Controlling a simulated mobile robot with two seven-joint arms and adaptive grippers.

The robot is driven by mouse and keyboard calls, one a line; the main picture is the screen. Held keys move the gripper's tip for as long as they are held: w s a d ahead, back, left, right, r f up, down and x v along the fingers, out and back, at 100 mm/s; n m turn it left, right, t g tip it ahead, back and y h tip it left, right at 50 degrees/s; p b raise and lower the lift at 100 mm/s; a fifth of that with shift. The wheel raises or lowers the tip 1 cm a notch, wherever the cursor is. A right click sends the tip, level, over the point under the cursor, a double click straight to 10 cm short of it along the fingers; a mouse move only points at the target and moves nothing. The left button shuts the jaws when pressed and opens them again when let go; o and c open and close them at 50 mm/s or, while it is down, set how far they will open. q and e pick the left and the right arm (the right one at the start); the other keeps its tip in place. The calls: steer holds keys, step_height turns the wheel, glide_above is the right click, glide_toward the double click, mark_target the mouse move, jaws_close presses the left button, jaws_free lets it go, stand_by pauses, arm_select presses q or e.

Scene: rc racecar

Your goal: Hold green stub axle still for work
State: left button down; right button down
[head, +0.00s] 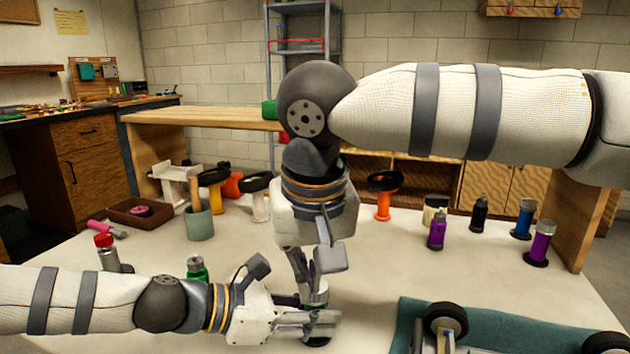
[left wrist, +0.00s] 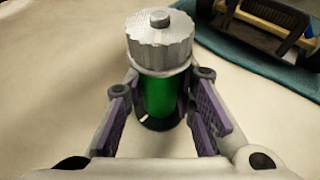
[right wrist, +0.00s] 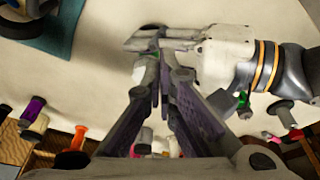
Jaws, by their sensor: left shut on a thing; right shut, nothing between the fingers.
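The green stub axle (left wrist: 160,95) stands upright on the table with a silver ridged cap on top. My left gripper (head: 322,325) is shut on its green body from both sides, low and near the tabletop. In the head view the axle (head: 317,300) is mostly hidden by the fingers of both grippers. My right gripper (head: 304,290) points down just above and beside the cap. Its fingers are shut with nothing between them, as the right wrist view (right wrist: 160,70) also shows. I cannot tell whether its tips touch the cap.
A teal mat (head: 560,332) with the racecar (head: 445,322) lies at the front right. Another green-bodied part (head: 197,268) and a red-capped part (head: 106,252) stand at the left. Purple (head: 437,230), black (head: 480,213) and blue (head: 523,220) parts stand at the back right. The table between is clear.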

arm_select(q)
steer(key=shift+a, duration=0.1)
arm_select(e)
step_height(320, 180, up, 3)
steer(key=w+d, duration=0.1)
steer(key=d, duration=0.2)
step_height(320, 180, down, 7)
steer(key=shift+r, duration=0.15)
stand_by(0.4)
steer(key=shift+a, duration=0.1)
stand_by(0.4)
steer(key=shift+a, duration=0.25)
